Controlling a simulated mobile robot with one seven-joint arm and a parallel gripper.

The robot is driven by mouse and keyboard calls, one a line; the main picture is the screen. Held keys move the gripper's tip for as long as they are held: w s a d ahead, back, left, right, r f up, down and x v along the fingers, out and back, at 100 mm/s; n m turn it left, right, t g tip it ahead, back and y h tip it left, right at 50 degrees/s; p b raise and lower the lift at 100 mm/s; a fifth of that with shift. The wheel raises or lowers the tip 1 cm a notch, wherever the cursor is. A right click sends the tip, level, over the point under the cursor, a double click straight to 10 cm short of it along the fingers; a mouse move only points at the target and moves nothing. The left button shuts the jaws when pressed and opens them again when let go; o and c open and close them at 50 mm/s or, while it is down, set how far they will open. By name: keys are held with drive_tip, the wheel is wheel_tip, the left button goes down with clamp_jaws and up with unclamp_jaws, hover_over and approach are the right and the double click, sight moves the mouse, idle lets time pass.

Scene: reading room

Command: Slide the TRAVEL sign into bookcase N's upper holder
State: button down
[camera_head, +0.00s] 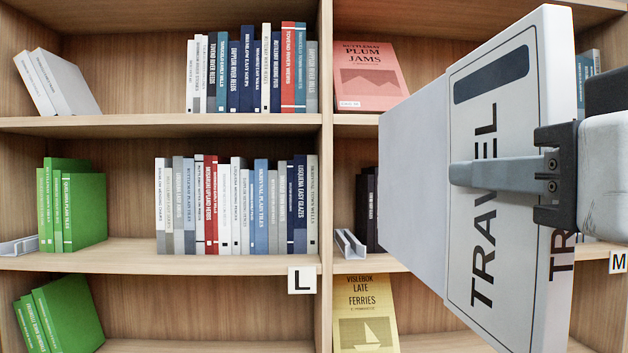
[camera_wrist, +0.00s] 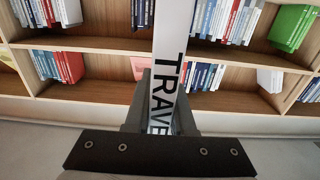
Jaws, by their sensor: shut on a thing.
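The TRAVEL sign (camera_head: 545,80) is a white box-like block with black lettering and a dark blue bar. It fills the right of the head view, its lettering running up the side. It also shows in the wrist view (camera_wrist: 172,30), standing up between the jaws. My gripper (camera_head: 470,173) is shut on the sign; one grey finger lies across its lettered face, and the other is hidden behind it. In the wrist view my gripper (camera_wrist: 160,95) has a finger on each side of it. No label N shows, and I cannot make out bookcase N or its upper holder.
Wooden bookcases marked L (camera_head: 301,281) and M (camera_head: 618,262) stand in front, with rows of books (camera_head: 235,205). Green books (camera_head: 85,210) stand at left. A small pale channel-shaped piece (camera_head: 349,244) sits on the middle shelf. A pink book (camera_head: 370,75) and a yellow book (camera_head: 365,315) face out.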

drive_tip(key=s+b, duration=0.1)
drive_tip(key=s, duration=0.9)
drive_tip(key=shift+s+d, duration=0.1)
